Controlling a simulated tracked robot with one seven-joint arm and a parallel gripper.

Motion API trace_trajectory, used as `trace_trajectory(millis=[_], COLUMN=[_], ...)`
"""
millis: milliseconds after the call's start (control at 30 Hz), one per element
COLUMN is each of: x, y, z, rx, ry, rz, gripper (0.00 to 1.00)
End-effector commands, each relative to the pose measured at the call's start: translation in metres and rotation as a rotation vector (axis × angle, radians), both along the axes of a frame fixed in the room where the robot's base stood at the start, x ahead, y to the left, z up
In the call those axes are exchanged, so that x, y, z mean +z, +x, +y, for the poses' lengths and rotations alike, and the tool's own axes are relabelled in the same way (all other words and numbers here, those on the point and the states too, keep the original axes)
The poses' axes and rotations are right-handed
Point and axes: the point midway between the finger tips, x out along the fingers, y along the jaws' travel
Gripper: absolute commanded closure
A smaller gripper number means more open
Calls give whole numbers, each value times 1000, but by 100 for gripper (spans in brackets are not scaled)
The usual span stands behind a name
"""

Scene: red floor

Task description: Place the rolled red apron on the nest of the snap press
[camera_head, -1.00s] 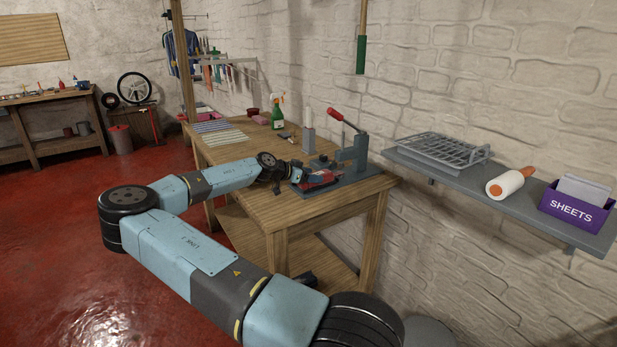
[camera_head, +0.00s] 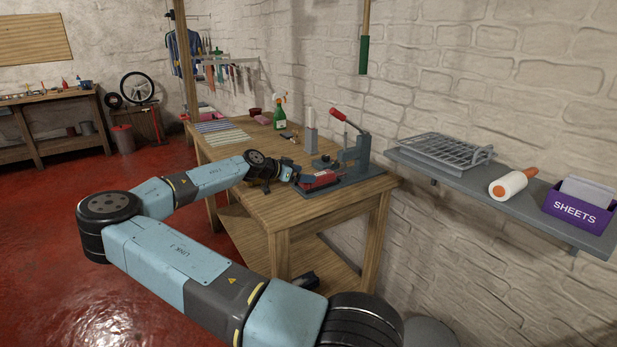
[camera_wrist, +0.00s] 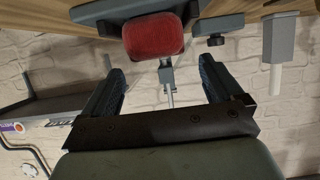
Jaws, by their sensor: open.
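The rolled red apron (camera_head: 320,179) lies on the base of the grey snap press (camera_head: 352,160), near its front end. In the wrist view the red roll (camera_wrist: 153,37) is seen end-on, resting on the grey press part, beyond my fingertips. My gripper (camera_head: 282,172) is at the left of the press, beside the roll and apart from it. In the wrist view my gripper (camera_wrist: 165,82) is open with nothing between its two dark fingers. The press's lever with red handle (camera_head: 338,114) is raised. The nest under the roll is hidden.
A green spray bottle (camera_head: 280,112) and a grey post (camera_head: 311,132) stand behind the press on the wooden table (camera_head: 256,204). A wall shelf (camera_head: 480,198) at the right holds a wire rack, a white roll and a purple box (camera_head: 579,206).

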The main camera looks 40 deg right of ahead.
Motion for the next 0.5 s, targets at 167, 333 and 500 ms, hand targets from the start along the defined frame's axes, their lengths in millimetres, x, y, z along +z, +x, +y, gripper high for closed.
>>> trace_trajectory(millis=[167,333,500], x=[13,21,25], y=[2,3,3], z=[32,52,61], rx=[2,2,-1], ry=[-1,0,0], rz=[0,-1,0], gripper=[7,7,7])
